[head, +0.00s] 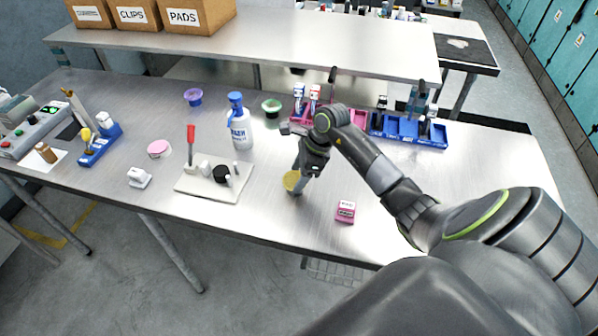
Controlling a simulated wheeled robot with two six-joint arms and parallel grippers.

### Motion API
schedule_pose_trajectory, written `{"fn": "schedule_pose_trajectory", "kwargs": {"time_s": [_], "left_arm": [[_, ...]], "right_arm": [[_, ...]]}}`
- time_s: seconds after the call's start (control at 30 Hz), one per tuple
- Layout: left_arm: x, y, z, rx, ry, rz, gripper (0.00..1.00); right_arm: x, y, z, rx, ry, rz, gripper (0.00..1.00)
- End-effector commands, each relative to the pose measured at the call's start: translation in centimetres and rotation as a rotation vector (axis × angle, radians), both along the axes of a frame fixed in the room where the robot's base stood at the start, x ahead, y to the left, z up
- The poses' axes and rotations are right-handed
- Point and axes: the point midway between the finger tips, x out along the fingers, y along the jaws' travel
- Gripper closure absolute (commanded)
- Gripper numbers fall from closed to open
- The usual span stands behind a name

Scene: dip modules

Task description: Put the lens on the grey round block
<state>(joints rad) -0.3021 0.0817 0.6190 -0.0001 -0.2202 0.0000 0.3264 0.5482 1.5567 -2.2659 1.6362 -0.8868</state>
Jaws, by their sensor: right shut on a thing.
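My right gripper (296,183) reaches down over the middle of the table, shut on a yellow round disc, which I take to be the lens (290,181). The fingers cover part of the disc. I cannot tell whether the disc touches the table. To its left lies a pale board (207,191). A dark round block (221,174), which looks like the grey round block, stands on this board among white posts and a red-handled tool (190,135). The disc is apart from the block, to its right. My left gripper is not in view.
A white bottle (239,128) stands behind the board. A pink box (345,212) lies right of the gripper near the front edge. Blue bins (405,131) stand at the back right. A pink round tin (159,148) and a white block (139,178) lie left of the board.

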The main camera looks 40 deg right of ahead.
Motion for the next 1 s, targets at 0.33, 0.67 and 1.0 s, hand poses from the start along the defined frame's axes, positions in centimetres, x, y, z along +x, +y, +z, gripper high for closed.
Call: {"fn": "schedule_pose_trajectory", "kwargs": {"time_s": [0.33, 0.67, 1.0], "left_arm": [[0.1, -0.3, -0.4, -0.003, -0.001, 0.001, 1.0], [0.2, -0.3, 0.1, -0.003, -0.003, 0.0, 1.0], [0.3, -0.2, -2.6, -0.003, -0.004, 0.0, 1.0]], "right_arm": [[0.0, 0.0, -0.2, 0.0, 0.0, 0.0, 0.16], [0.0, 0.0, 0.2, 0.0, 0.0, 0.0, 0.16], [-1.0, -2.0, 4.9, -0.007, -0.006, 0.001, 0.16]]}}
